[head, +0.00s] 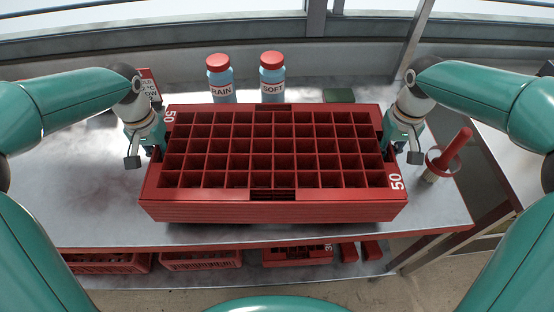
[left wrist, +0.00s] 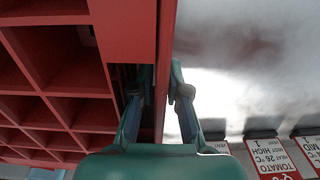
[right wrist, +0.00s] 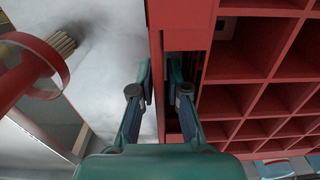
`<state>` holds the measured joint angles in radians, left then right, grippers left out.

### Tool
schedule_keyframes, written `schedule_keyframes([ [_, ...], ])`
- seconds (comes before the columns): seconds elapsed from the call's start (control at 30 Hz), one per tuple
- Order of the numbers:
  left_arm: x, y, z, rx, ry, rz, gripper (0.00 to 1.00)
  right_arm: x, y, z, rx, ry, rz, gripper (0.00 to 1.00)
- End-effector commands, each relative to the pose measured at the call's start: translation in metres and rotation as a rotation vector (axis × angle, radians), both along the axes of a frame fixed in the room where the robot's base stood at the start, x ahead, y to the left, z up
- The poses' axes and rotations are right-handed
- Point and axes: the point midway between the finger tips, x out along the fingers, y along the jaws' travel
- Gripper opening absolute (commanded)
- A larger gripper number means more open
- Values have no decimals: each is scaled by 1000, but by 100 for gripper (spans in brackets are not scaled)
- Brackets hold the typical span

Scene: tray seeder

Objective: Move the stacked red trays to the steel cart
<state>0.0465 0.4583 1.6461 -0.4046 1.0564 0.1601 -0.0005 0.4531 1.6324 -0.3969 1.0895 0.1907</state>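The stacked red trays (head: 272,194), with a grid of square cells and "50" on the rim, are level over the middle of the steel bench. Whether their underside touches the bench is hidden. My left gripper (head: 157,143) is at their left end; in the left wrist view its fingers (left wrist: 165,85) straddle the end wall (left wrist: 166,40), one in the slot, and appear closed on it. My right gripper (head: 392,143) does the same at the right end; its fingers (right wrist: 160,80) straddle the wall (right wrist: 155,40). A steel surface at the right edge (head: 512,160) looks like the cart.
Two blue bottles with red caps (head: 219,78) (head: 271,75) stand behind the trays. A red-handled tool in a holder (head: 440,163) stands at the bench's right end. Red crates (head: 200,261) sit on the lower shelf. The bench left of the trays (head: 85,200) is clear.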

Motion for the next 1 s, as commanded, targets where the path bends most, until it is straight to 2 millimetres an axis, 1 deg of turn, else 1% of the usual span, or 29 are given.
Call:
schedule_keyframes([
  [0.27, 0, 0, -1, 0, 1, 0, 15, 0, 0, -1, 0, 1, 0, 15],
  [0.3, 0, 0, -1, 0, 1, 0, 11, 0, 0, -1, 0, 1, 0, 11],
  [0.37, 0, 0, -1, 0, 1, -1, 1, 0, 0, -1, 0, 1, 0, 1],
  [0.4, 0, 0, -1, 0, 1, -1, 0, 0, 0, -1, 0, 1, 0, 0],
  [1.0, 1, -1, 1, 0, -2, -2, 0, 0, -1, 1, 0, -2, -1, 0],
])
